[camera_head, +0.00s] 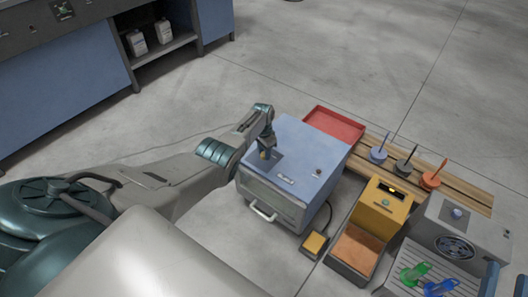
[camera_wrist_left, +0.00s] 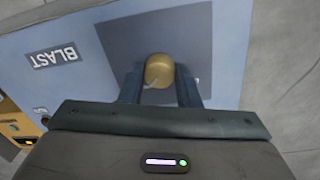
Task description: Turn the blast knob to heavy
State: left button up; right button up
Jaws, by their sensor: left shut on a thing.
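The blast knob (camera_wrist_left: 158,72) is a round, brass-coloured knob with a pale pointer line, on a dark plate (camera_wrist_left: 195,40) beside the label BLAST (camera_wrist_left: 55,57) in the left wrist view. The knob sits on top of the blue cabinet (camera_head: 310,145) in the head view. My left gripper (camera_wrist_left: 160,84) is shut on the knob, with one finger on each side. In the head view my left gripper (camera_head: 265,150) points down at the cabinet top and partly covers the knob. The setting marks around the knob are not readable. My right gripper is not in view.
A red tray (camera_head: 335,124) lies behind the cabinet. A wooden board with several coloured spindles, a yellow box (camera_head: 380,207), a foot pedal (camera_head: 314,243) and a grey fan unit (camera_head: 460,235) stand to the right.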

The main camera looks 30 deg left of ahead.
aim_at(263, 153)
dwell(0.5)
pick_arm(q)
jog(key=o, duration=1)
jog(key=shift+c, duration=0.2)
pick_arm(e)
jog(key=shift+r, duration=0.1)
pick_arm(q)
notch_tip(263, 153, up, 4)
jog(key=shift+a+p, duration=0.1)
jog(key=shift+p, duration=1.05)
jog(key=shift+r+p, duration=0.35)
jog(key=shift+r, duration=0.35)
jog(key=shift+w+a+r+p, duration=0.1)
jog(key=shift+r+p, duration=0.85)
jog(key=shift+r, duration=1.7)
pick_arm(e)
jog(key=s+f+g, duration=0.4)
jog(key=f+g, duration=0.2)
jog(key=f, duration=0.2)
jog(key=s+a+f+g, duration=0.1)
jog(key=s+f+g, duration=0.4)
jog(key=f+g, duration=0.2)
jog(key=shift+s+a+f, duration=0.15)
jog(key=shift+s+f, duration=0.05)
jog(key=shift+f, duration=0.7)
